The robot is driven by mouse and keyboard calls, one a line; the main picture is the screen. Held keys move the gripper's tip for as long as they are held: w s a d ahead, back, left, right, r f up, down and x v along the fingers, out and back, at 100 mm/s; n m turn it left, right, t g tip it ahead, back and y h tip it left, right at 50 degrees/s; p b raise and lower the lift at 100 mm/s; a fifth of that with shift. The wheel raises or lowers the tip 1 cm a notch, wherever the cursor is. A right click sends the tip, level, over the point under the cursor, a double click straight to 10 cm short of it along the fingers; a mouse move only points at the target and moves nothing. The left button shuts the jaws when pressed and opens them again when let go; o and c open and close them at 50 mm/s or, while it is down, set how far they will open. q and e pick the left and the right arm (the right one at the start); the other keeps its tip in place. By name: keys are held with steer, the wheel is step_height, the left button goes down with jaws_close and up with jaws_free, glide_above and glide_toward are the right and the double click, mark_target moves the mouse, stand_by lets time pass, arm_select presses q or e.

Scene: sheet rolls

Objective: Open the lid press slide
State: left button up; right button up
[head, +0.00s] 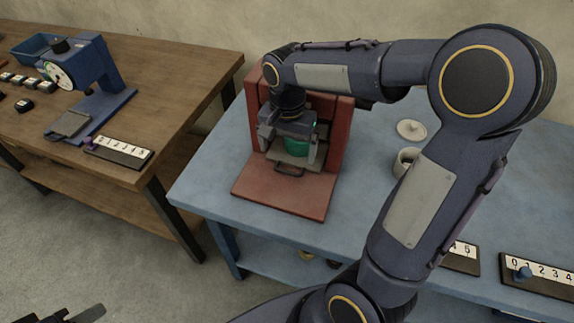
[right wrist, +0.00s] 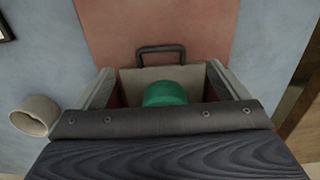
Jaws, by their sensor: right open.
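The red lid press (head: 342,140) stands on the blue table. Its grey slide plate carries a dark loop handle (head: 289,169) on its front edge, over the red base. A green domed part (head: 300,146) sits behind the handle, partly covered by my gripper. My right gripper (head: 289,148) is open above the slide, pointing down, its fingers either side of the green part. In the right wrist view the handle (right wrist: 161,49) lies beyond the fingers, and the green part (right wrist: 166,93) shows between them; contact cannot be told. A dark piece of my left gripper (head: 82,315) shows at the bottom left.
A cream cup (head: 404,163) and a round pale lid (head: 411,129) are right of the press. Numbered racks (head: 540,275) lie at the right front, partly behind my arm. A wooden table (head: 180,75) with a blue dial device (head: 90,75) stands left, across a gap.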

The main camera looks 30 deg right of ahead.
step_height(320, 180, down, 7)
steer(key=shift+r, duration=0.15)
arm_select(q)
steer(key=shift+f, duration=0.35)
